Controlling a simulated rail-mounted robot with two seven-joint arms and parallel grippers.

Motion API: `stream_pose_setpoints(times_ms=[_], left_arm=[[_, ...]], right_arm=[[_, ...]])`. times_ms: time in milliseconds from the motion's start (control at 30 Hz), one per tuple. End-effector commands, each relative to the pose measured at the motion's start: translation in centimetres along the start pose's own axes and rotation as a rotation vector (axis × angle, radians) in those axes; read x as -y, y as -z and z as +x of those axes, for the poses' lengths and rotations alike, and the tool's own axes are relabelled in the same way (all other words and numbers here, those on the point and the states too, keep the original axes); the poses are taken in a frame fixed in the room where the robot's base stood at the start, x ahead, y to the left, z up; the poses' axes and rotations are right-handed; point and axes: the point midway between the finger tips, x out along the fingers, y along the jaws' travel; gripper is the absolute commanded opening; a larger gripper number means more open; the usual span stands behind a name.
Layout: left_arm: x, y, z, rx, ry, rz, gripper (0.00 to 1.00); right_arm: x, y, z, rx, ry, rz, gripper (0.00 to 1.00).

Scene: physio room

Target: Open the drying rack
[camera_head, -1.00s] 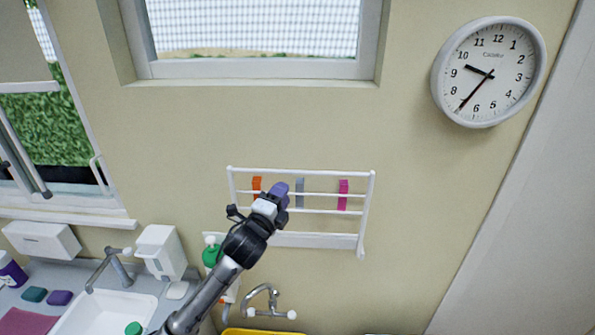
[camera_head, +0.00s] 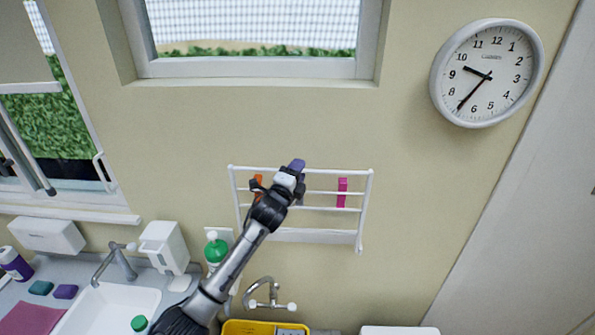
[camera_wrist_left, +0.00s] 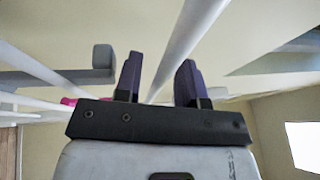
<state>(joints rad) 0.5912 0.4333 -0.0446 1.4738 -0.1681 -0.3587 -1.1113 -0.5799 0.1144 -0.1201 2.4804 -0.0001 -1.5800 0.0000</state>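The white drying rack (camera_head: 335,236) is mounted on the wall below the window, with thin horizontal bars between two side arms. It carries an orange strip (camera_head: 257,184) at left and a pink strip (camera_head: 342,192) at right; a grey piece (camera_wrist_left: 103,60) shows in the left wrist view. My left gripper (camera_head: 297,165) is at the rack's top bar, hiding part of the middle. In the left wrist view its two purple fingers (camera_wrist_left: 158,75) stand apart, with a white bar (camera_wrist_left: 187,45) running in the gap between them. Whether they touch the bar is unclear. My right gripper is out of view.
Below are a sink (camera_head: 118,302), a tap (camera_head: 268,293), a green bottle (camera_head: 215,252), a soap dispenser (camera_head: 165,246) and a yellow tray (camera_head: 232,328). A clock (camera_head: 488,73) hangs at upper right. The wall right of the rack is clear.

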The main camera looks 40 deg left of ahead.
Motion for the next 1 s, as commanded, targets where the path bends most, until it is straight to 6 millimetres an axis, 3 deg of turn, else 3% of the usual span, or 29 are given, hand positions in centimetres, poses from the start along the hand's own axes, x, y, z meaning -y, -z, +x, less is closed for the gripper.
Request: stream_pose_setpoints(times_ms=[133,500,1000], left_arm=[[0.00,0.00,-0.01,0.000,0.000,0.000,0.35],[0.00,-0.02,-0.02,0.000,0.000,0.000,0.00],[-0.19,0.38,-0.26,-0.003,0.011,0.004,0.00]], right_arm=[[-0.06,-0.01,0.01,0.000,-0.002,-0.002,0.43],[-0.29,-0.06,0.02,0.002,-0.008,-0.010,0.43],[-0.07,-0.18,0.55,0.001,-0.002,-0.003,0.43]])
